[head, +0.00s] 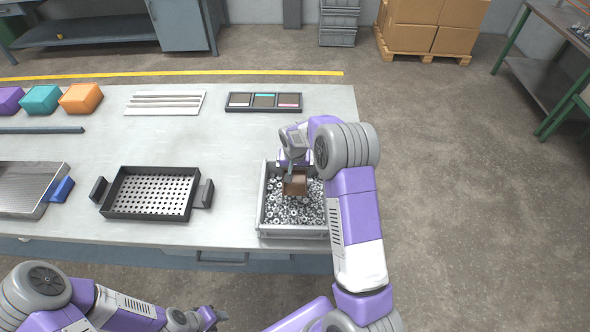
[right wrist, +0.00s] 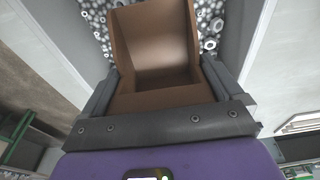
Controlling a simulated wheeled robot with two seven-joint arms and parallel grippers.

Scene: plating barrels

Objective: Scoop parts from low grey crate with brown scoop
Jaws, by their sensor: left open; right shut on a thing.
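The low grey crate (head: 292,231) stands at the right end of the table, full of small metal parts (head: 285,211). The brown scoop (head: 295,184) is over the parts inside the crate. My right gripper (head: 291,175) is shut on the scoop. In the right wrist view the scoop (right wrist: 155,45) sits between the fingers with its open side showing, and looks empty. The parts (right wrist: 211,25) show beyond it. Whether the scoop's edge touches the parts cannot be told. My left gripper (head: 214,316) is open and empty, low in front of the table.
A black perforated tray (head: 150,215) with handles lies left of the crate. A metal tray with a blue handle (head: 60,188) lies further left. At the back are coloured blocks (head: 41,100), white strips (head: 165,103) and a dark sectioned tray (head: 263,110). The table between is clear.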

